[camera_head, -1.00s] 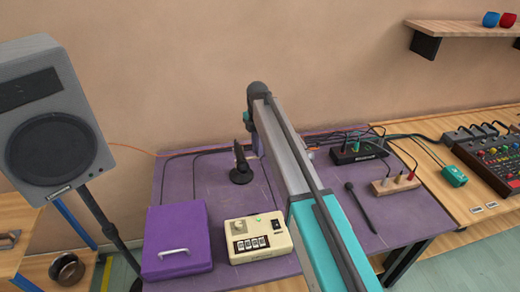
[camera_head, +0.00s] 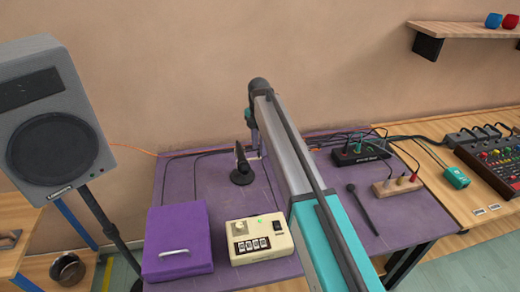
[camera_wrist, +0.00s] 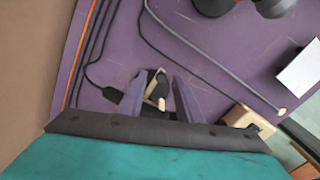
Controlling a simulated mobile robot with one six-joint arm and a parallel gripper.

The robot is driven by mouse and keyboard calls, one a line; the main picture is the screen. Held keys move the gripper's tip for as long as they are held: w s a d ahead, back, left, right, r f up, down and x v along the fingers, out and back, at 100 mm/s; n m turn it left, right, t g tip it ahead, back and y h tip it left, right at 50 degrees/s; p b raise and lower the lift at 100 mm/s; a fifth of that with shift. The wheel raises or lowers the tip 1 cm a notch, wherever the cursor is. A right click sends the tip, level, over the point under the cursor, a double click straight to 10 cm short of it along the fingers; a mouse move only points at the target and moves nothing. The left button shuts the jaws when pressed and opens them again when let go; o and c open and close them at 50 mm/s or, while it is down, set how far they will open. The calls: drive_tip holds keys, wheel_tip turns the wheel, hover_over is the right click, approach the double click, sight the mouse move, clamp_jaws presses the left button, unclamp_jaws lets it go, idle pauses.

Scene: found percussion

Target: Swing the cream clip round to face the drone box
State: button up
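In the wrist view, the cream clip (camera_wrist: 153,99) sits with a dark rounded piece between the two purple-grey fingers of my gripper (camera_wrist: 160,82). The fingers are apart, one on each side of it, and I cannot tell whether either touches it. In the head view, my gripper (camera_head: 261,148) is mostly hidden behind my arm, low over the back of the purple table, and I cannot make out the clip there.
A purple case (camera_head: 178,240) stands left of the cream box. A dark upright stand (camera_head: 242,168) is close to my gripper. A black box with plugs (camera_head: 360,153), a wooden jack block (camera_head: 396,185) and a dark stick (camera_head: 362,207) lie right. Cables run along the back.

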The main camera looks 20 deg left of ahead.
wheel_tip(320, 180, up, 12)
drive_tip(key=b, duration=0.2)
drive_tip(key=shift+r+b, duration=0.15)
drive_tip(key=shift+b, duration=0.2)
drive_tip(key=shift+r, duration=0.1)
idle(0.4)
